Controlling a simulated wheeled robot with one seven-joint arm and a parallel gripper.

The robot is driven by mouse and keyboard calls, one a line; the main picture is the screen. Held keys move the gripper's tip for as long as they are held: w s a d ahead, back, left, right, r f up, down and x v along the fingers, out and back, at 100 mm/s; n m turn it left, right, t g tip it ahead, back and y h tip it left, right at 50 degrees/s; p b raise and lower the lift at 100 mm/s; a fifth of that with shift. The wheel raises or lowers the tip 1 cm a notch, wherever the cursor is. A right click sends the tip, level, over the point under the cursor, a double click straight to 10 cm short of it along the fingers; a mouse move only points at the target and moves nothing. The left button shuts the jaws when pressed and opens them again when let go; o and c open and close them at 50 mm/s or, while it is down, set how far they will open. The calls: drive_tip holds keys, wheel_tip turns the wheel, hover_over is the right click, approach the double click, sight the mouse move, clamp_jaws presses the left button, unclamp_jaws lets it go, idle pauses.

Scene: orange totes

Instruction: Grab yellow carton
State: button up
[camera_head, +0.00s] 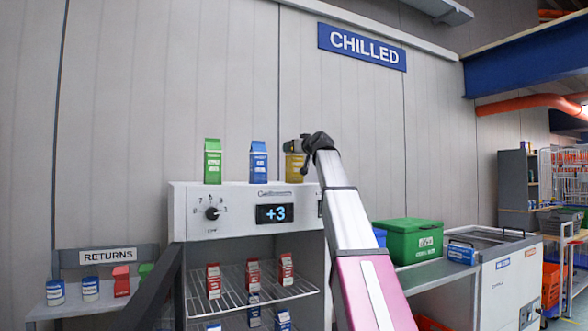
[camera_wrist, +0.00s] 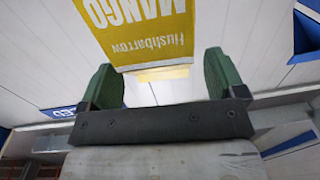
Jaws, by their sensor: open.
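The yellow carton (camera_head: 294,167) stands upright on top of the white chiller cabinet, at the right end of a row of cartons. My arm and gripper partly hide it in the head view. In the wrist view the yellow carton (camera_wrist: 140,28) appears upside down, with "MANGO" lettering, just ahead of the gap between the fingers. My gripper (camera_wrist: 160,78) is open with its green fingers spread wider than the carton. In the head view my gripper (camera_head: 305,146) is at the carton's upper right. I cannot tell whether the fingertips reach past its near face.
A blue carton (camera_head: 258,162) and a green carton (camera_head: 213,161) stand to the left on the chiller cabinet (camera_head: 240,194). Red cartons (camera_head: 253,276) stand on its wire shelf. A green crate (camera_head: 408,240) sits on the counter at right. A wall stands behind.

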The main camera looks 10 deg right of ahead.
drive_tip(key=shift+x, duration=1)
drive_tip(key=shift+s+r, duration=0.1)
clamp_jaws()
